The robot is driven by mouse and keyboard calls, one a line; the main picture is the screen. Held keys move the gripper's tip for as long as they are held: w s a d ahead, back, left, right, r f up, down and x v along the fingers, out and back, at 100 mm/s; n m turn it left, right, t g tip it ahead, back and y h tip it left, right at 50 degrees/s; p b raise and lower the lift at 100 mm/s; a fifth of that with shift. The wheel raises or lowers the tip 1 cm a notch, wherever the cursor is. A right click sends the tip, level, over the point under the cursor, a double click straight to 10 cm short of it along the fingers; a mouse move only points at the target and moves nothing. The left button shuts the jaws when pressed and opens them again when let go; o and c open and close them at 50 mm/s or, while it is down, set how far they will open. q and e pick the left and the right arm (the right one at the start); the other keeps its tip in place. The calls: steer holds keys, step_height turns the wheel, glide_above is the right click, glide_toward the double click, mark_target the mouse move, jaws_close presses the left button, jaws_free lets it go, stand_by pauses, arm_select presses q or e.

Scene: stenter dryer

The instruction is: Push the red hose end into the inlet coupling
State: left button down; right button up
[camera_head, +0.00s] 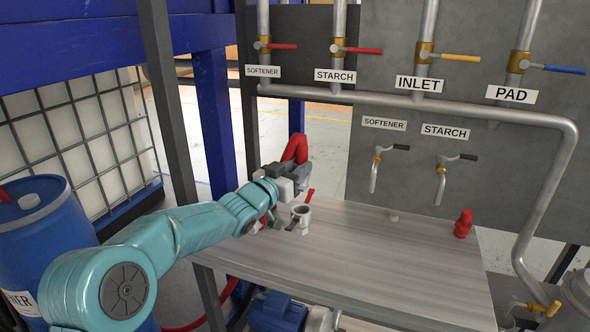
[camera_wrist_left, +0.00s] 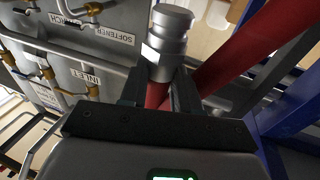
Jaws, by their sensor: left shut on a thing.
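My left gripper (camera_head: 292,184) reaches in from the left over the table's left rear edge, shut on the red hose (camera_head: 296,148), which arches up behind it. In the left wrist view the gripper (camera_wrist_left: 158,92) grips the red hose just below its grooved silver metal end (camera_wrist_left: 168,42), which sticks out beyond the fingers. A grey, open-topped coupling (camera_head: 301,214) with side levers stands on the table close by, just below and right of the gripper. I take it as the inlet coupling. In the head view the metal end is mostly hidden. My right gripper is out of view.
The grey table (camera_head: 375,265) is mostly clear. A red fitting (camera_head: 463,224) stands at its right rear. Behind is a grey panel with pipes, coloured valve levers and an INLET label (camera_head: 419,84). A blue drum (camera_head: 45,235) stands at left; a dark post (camera_head: 170,100) rises behind my arm.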

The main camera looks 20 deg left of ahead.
arm_select(q)
steer(key=shift+f, duration=0.1)
step_height(320, 180, down, 6)
steer(key=b, duration=0.5)
steer(key=shift+r, duration=0.2)
steer(key=shift+f+b, duration=1.9)
steer(key=shift+f, duration=0.25)
stand_by(1.2)
steer(key=c, duration=0.7)
jaws_free()
steer(key=shift+c, duration=0.2)
